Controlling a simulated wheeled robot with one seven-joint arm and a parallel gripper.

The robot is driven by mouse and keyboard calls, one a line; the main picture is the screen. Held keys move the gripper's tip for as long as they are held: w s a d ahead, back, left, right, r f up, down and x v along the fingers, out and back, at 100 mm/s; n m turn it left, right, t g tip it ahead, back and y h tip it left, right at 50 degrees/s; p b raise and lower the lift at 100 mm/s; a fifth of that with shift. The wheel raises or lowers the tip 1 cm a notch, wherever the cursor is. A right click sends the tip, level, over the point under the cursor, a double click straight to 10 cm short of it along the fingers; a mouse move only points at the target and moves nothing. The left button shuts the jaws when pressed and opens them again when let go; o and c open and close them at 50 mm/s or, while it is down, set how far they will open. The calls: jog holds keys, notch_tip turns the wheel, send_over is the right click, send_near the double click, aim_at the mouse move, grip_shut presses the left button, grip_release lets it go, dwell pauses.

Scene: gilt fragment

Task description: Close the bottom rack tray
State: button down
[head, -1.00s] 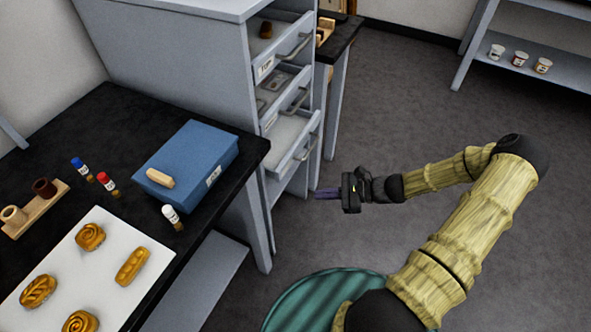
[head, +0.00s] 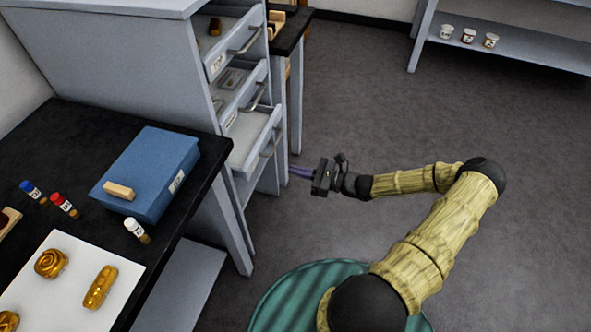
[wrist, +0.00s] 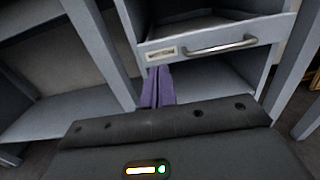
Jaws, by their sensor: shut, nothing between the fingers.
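The grey rack (head: 150,45) stands at the upper left in the head view with three trays pulled out. The bottom rack tray (head: 252,140) is open, its front panel and metal handle facing right. In the wrist view the bottom tray's front (wrist: 165,50) shows a label and a handle (wrist: 222,44). My gripper (head: 296,172) is shut and empty, its purple fingers pointing left toward the rack. In the wrist view the fingers (wrist: 157,85) lie just below the tray's labelled front, left of the handle. I cannot tell whether they touch it.
The middle tray (head: 245,98) and top tray (head: 238,45) are also out. A black table (head: 75,140) at left bears a blue box (head: 152,172), small bottles and pastries on a white board (head: 75,285). Floor (head: 370,100) is clear to the right.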

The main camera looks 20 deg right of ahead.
aim_at(253, 160)
jog(key=x, duration=1.1)
jog(key=shift+w+a+b, duration=0.1)
jog(key=shift+a+b, duration=0.1)
jog(key=shift+b, duration=0.15)
jog(key=shift+a, duration=0.1)
